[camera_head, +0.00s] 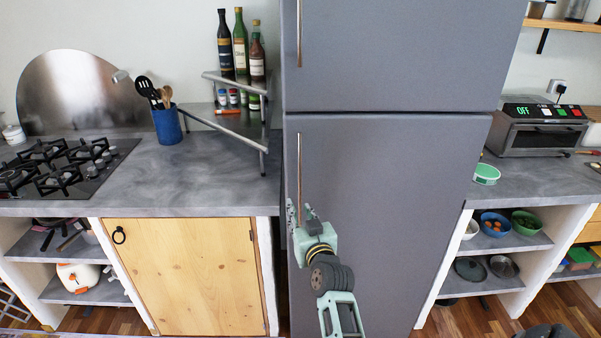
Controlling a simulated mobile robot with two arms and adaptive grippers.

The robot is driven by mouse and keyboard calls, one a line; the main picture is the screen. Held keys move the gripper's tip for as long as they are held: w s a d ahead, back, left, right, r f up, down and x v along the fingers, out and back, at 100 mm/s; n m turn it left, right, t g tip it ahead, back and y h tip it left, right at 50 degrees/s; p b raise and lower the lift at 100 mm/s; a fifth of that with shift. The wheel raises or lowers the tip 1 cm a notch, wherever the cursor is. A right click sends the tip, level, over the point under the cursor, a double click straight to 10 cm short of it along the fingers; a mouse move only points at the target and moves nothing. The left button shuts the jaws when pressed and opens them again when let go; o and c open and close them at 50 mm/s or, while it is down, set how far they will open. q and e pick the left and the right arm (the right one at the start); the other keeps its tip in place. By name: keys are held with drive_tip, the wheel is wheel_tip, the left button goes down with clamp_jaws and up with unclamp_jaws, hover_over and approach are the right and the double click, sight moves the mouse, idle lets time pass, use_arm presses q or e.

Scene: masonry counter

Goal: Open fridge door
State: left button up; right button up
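The grey fridge (390,190) stands in the middle of the head view, with an upper and a lower door. Both doors are shut. The upper door has a thin vertical handle (299,35) along its left edge. The lower door has a similar handle (299,165), also along its left edge. My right gripper (299,212) is at the lower part of this lower handle. Its fingers are apart, one on each side of the bar, and it looks open; I cannot tell whether they touch it. My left gripper is not in view.
A counter (225,170) with a gas hob (65,165), a blue utensil pot (167,125) and a corner rack with bottles (240,45) adjoins the fridge on the left. A toaster oven (545,135) and open shelves (510,240) are on the right.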

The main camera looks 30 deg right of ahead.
approach(300, 183)
drive_tip(key=w, duration=0.3)
drive_tip(key=shift+m+t+h, duration=0.3)
drive_tip(key=shift+h, duration=0.1)
drive_tip(key=x, duration=0.3)
drive_tip(key=p+x, duration=0.1)
drive_tip(key=x, duration=0.2)
drive_tip(key=shift+d+f, duration=0.25)
drive_tip(key=shift+d, duration=0.25)
drive_tip(key=shift+w+d+p, duration=0.2)
drive_tip(key=shift+w+p, duration=0.1)
drive_tip(key=shift+w, duration=0.35)
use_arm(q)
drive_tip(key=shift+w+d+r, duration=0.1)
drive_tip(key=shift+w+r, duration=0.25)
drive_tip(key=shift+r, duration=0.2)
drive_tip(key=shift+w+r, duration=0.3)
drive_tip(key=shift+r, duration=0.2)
use_arm(e)
clamp_jaws()
